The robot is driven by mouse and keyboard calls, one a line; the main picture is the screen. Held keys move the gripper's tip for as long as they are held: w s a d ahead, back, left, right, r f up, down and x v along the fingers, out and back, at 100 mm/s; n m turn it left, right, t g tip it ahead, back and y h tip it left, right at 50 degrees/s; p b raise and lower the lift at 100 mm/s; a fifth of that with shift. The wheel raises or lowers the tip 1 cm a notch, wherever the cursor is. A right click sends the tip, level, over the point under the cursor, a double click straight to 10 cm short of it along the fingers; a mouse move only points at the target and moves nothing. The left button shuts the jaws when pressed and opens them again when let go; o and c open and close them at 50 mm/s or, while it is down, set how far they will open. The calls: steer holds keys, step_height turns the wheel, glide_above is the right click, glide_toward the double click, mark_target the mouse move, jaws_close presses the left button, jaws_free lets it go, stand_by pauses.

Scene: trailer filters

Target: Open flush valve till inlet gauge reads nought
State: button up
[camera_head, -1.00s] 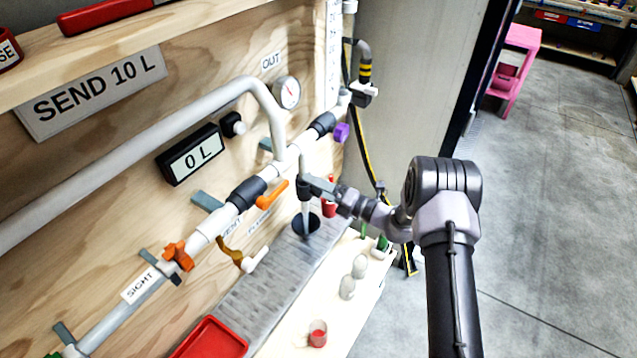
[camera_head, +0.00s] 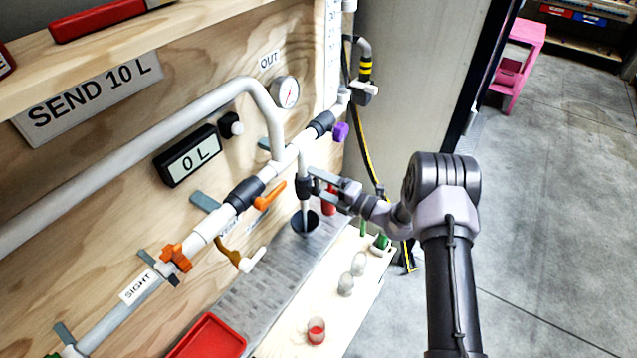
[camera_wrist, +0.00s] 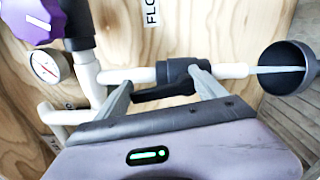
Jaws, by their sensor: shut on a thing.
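The flush valve is a black valve (camera_head: 304,186) on a short white pipe under the main line. In the wrist view its black lever (camera_wrist: 165,91) lies between the two fingers of my gripper (camera_wrist: 163,94), which is shut on it. My gripper (camera_head: 322,184) also shows in the head view. A thin pale stream (camera_wrist: 279,69) leaves the spout into a dark cup (camera_wrist: 287,58). A round white gauge (camera_head: 286,92) with a red needle stands by the OUT label; its reading is too small to tell. No gauge with an inlet label shows.
A purple handle (camera_head: 340,132) sits close to the flush valve. Orange handles (camera_head: 270,195) lie along the pipe. The counter display (camera_head: 188,155) reads 0 L. Small clear vessels (camera_head: 346,284) and a red tray (camera_head: 208,338) stand below. Open floor lies to the right.

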steer(key=o, duration=2)
steer(key=shift+o, duration=0.2)
steer(key=p+v, duration=0.2)
steer(key=v, duration=1.5)
steer(key=shift+s+d, duration=0.2)
steer(key=shift+d, duration=0.05)
